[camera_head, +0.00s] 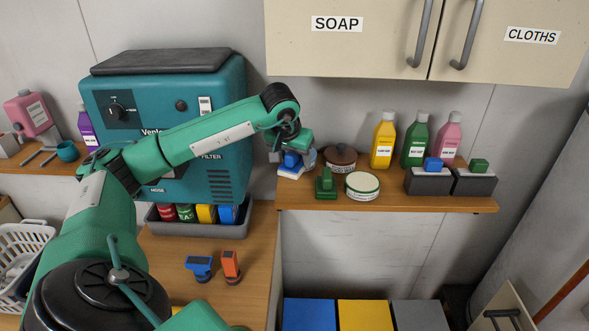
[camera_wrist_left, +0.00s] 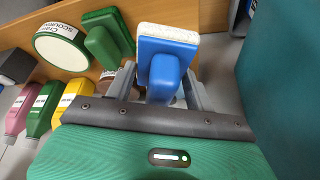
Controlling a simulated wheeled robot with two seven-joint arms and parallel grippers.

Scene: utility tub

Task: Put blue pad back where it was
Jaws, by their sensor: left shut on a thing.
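The blue pad (camera_wrist_left: 168,48), a blue handled block with a whitish scrubbing layer, is between the fingers of my left gripper (camera_wrist_left: 160,84), which is shut on its handle. In the head view the blue pad (camera_head: 292,160) and left gripper (camera_head: 290,150) are at the left end of the wall shelf (camera_head: 390,201). The pad's pale face is low, near the shelf top; I cannot tell whether it touches. A green pad (camera_head: 325,185) stands just right of it, also in the left wrist view (camera_wrist_left: 103,45). My right gripper is out of view.
A scouring tin (camera_head: 362,185) and brown tin (camera_head: 340,156) stand close right of the pads. Yellow (camera_head: 383,140), green and pink bottles are behind. Grey holders with blue and green blocks (camera_head: 479,165) sit at right. The teal machine (camera_head: 225,110) is close on the left.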

